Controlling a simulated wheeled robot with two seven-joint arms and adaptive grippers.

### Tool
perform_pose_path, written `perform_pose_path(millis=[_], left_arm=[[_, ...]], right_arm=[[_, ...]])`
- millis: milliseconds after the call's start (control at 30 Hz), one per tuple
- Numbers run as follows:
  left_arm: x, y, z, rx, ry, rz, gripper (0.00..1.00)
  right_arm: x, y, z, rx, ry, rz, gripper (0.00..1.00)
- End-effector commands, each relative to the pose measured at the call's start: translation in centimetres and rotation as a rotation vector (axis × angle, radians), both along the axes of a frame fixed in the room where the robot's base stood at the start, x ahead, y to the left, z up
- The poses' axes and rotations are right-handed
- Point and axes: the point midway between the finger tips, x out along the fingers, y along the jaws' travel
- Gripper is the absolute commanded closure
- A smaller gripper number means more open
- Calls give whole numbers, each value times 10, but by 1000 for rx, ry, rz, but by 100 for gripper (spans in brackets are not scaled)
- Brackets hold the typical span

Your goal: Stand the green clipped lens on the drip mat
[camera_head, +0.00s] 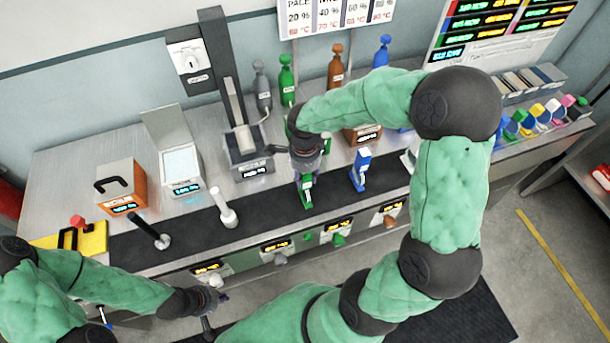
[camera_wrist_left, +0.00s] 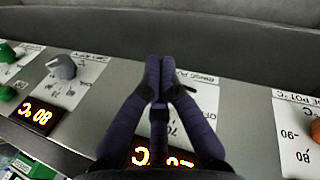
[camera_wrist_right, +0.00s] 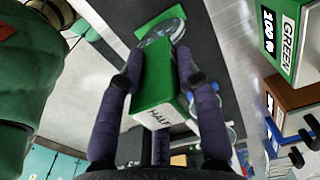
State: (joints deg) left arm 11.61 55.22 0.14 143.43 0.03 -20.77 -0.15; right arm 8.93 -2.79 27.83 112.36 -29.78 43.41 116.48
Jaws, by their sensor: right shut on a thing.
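My right gripper (camera_wrist_right: 156,80) is shut on the green clip of the green clipped lens (camera_wrist_right: 154,75). The clip has a white label reading HALF, and its clear round lens lies beyond the fingertips over the dark drip mat. In the head view the green clipped lens (camera_head: 306,192) hangs below my right gripper (camera_head: 306,172), roughly upright over the black drip mat (camera_head: 270,200). I cannot tell whether it touches the mat. My left gripper (camera_wrist_left: 160,72) has its fingertips together, with nothing between them, above the bench's front panel; it also shows low in the head view (camera_head: 220,297).
A blue clipped lens (camera_head: 360,170) stands on the mat to the right. A white-handled tool (camera_head: 223,207) and a black-handled one (camera_head: 150,232) stand to the left. Coloured bottles (camera_head: 286,80) and a grey column device (camera_head: 243,145) are behind. Knobs (camera_head: 338,239) line the front.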

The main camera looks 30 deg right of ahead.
Motion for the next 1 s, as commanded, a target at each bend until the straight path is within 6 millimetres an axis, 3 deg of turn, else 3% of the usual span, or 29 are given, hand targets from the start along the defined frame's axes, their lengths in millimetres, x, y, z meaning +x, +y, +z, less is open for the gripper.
perform_pose_path(millis=[67, 100, 167, 633, 1000], left_arm=[[0, 0, -4, 0, 0, 0, 100], [0, 0, -4, 0, 0, 0, 100], [0, 0, -3, 0, 0, 0, 100], [0, 0, 3, 0, 0, 0, 100], [0, 0, 16, 0, 0, 0, 100]], right_arm=[[0, 0, -3, 0, 0, 0, 100], [0, 0, -3, 0, 1, 0, 60], [0, 0, -3, 0, 1, 0, 43], [0, 0, 3, 0, 0, 0, 42], [1, 1, 73, 0, -4, 0, 42]])
